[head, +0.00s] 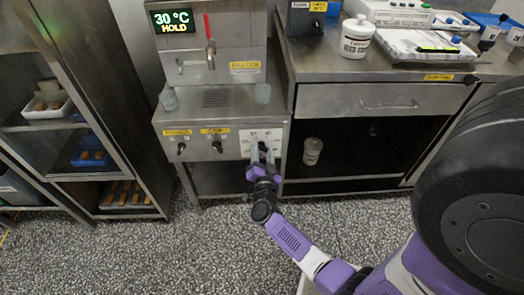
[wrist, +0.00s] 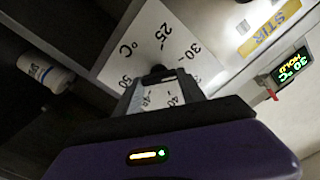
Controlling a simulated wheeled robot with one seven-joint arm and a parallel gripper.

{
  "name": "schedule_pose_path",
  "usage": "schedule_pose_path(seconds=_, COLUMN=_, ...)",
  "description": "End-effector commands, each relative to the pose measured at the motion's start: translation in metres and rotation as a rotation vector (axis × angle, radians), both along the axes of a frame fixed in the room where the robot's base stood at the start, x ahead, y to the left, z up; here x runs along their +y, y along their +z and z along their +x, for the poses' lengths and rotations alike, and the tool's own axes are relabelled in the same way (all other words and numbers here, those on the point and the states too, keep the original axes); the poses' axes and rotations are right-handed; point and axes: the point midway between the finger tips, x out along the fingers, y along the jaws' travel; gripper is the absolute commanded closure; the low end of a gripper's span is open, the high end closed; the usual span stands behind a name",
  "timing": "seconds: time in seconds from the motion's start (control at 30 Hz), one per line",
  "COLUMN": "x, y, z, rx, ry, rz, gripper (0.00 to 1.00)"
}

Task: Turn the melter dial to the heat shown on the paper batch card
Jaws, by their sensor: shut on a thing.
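The melter (head: 230,100) stands at the centre of the head view, with a lit display (head: 173,21) reading 30 °C HOLD. The display also shows at the right of the wrist view (wrist: 292,67). The white dial plate (head: 248,136) is at the right end of the melter's front panel. In the wrist view the dial plate (wrist: 150,42) carries 25, 30, °C and 50, with other marks partly hidden. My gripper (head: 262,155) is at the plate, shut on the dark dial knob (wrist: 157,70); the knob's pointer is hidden. I cannot make out a readable batch card.
Two more knobs (head: 182,148) sit left of the dial under yellow labels. A steel bench (head: 390,72) with a drawer stands right, holding a white tub (head: 356,38). A white jar (head: 312,151) stands on the shelf below. A rack (head: 85,190) is at the left.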

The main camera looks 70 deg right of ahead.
Motion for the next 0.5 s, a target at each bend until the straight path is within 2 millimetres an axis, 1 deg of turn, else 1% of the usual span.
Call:
schedule_pose_path(seconds=0.2, x=0.0004, y=-0.0014, z=-0.0006, rx=-0.172, ry=0.001, rz=0.072, gripper=0.93)
schedule_pose_path(seconds=0.5, x=0.0004, y=-0.0027, z=-0.0014, rx=-0.356, ry=0.000, rz=0.149, gripper=0.93)
